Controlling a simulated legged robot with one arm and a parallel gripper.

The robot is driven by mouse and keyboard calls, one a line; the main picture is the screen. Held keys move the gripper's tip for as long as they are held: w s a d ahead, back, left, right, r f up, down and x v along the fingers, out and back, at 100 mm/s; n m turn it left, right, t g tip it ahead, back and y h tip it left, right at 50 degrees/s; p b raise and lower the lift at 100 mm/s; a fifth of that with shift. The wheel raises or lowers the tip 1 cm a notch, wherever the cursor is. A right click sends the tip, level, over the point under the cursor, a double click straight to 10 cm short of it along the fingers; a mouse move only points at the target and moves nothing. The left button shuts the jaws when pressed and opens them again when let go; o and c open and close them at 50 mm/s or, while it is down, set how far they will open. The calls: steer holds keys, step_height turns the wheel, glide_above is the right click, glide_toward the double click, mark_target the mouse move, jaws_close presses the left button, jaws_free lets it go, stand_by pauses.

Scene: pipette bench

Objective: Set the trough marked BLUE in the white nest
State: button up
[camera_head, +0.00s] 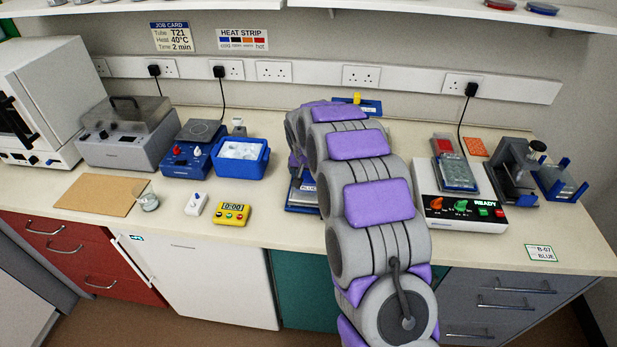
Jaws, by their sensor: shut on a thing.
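A blue-edged piece with a white label reading BLUE (303,197) shows just left of my arm, near the middle of the counter; I take it as the trough marked BLUE. Most of it is hidden behind my arm. My arm rises from the bottom of the view and curls over toward it. Only a sliver of my gripper (296,168) shows, right above the label, shut on the trough. Its fingertips are hidden, and I cannot tell whether the trough touches the counter. I cannot make out the white nest for certain.
Left of my arm stand a blue tub (243,176), a yellow timer (232,212) and a blue mixer (187,166). Right of it are a white device reading READY (470,208) and a dark stand (513,172). A B-07 BLUE card (540,253) lies near the front edge.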

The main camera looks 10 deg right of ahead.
steer(key=shift+d+f, duration=0.1)
steer(key=shift+f, duration=0.8)
steer(key=shift+a+f, duration=0.15)
steer(key=shift+a, duration=0.05)
steer(key=o, duration=0.8)
